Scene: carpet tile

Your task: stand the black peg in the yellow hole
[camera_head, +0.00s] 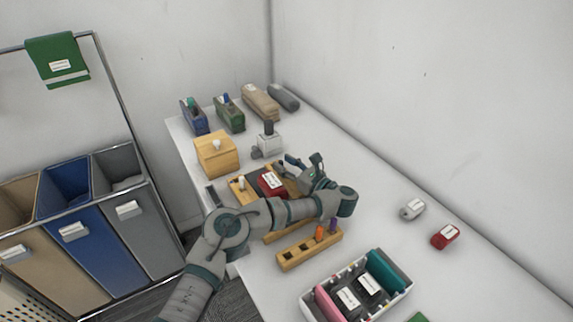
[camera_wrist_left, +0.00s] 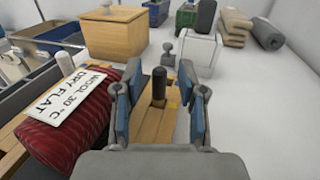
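The black peg (camera_wrist_left: 158,84) stands upright in a wooden block (camera_wrist_left: 150,127) in the left wrist view. My left gripper (camera_wrist_left: 158,100) is open, with its blue-padded fingers on either side of the peg and gaps showing between. A small yellow patch (camera_wrist_left: 173,105) shows on the wood just right of the peg; I cannot tell whether it marks the yellow hole. In the head view my left gripper (camera_head: 301,170) is over the wooden block, and the peg is not clearly visible. My right gripper is not in view.
A red rolled cloth with a label (camera_wrist_left: 85,115) lies close left of the gripper. A wooden block (camera_head: 295,257) holds orange and purple pegs. A wooden box (camera_head: 216,155) and a grey-white block (camera_head: 269,144) stand beyond. A white divided tray (camera_head: 395,300) sits nearer.

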